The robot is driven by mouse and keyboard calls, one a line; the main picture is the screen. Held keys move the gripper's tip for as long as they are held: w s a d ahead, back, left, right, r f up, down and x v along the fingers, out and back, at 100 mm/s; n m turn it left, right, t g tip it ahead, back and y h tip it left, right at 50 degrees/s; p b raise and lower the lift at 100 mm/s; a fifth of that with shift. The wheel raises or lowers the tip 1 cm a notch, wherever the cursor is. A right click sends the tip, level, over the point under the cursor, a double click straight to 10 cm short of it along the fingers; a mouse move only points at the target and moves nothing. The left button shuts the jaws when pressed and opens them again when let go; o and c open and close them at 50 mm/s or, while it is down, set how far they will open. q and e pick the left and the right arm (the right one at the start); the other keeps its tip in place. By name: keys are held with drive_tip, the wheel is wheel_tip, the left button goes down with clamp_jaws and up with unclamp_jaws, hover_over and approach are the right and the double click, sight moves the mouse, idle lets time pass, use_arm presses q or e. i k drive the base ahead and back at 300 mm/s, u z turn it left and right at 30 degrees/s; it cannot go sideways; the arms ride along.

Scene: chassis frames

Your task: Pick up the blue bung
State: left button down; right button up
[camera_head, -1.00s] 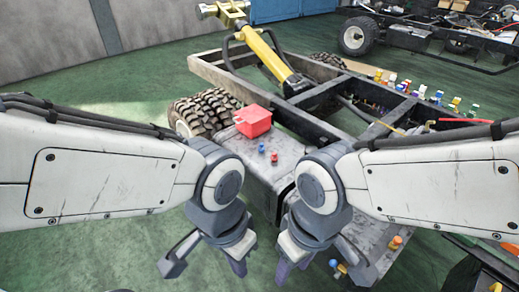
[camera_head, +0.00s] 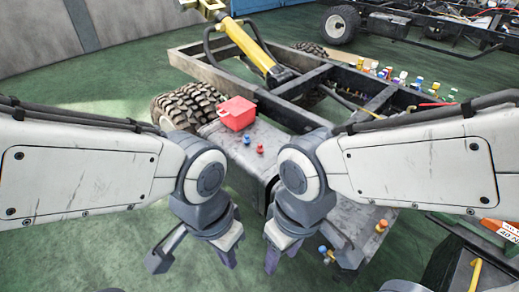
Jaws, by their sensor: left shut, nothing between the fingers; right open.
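A small blue bung (camera_head: 246,140) stands on the grey metal box top beside a small red one (camera_head: 260,149), just in front of the red box. Another small blue-topped piece (camera_head: 322,250) is lower down, close to the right gripper and partly hidden by it. My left gripper (camera_head: 229,262) points down, shut and empty, at the lower middle, nearer the camera than the grey top. My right gripper (camera_head: 271,262) points down just to its right, open and empty. Neither gripper touches the bung by the red box.
The red box (camera_head: 237,114) sits on the grey metal top (camera_head: 232,155). A chassis frame (camera_head: 300,85) lies behind with a tyre (camera_head: 185,108) and several coloured pieces along its right side. An orange piece (camera_head: 382,226) stands at the right. Green floor is clear at left.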

sight(247, 141)
drive_tip(key=u, duration=0.25)
drive_tip(key=k, duration=0.4)
drive_tip(key=u, duration=1.1)
drive_tip(key=i, duration=1.65)
drive_tip(key=z, duration=1)
drive_tip(key=i, duration=1.05)
drive_tip(key=z, duration=0.75)
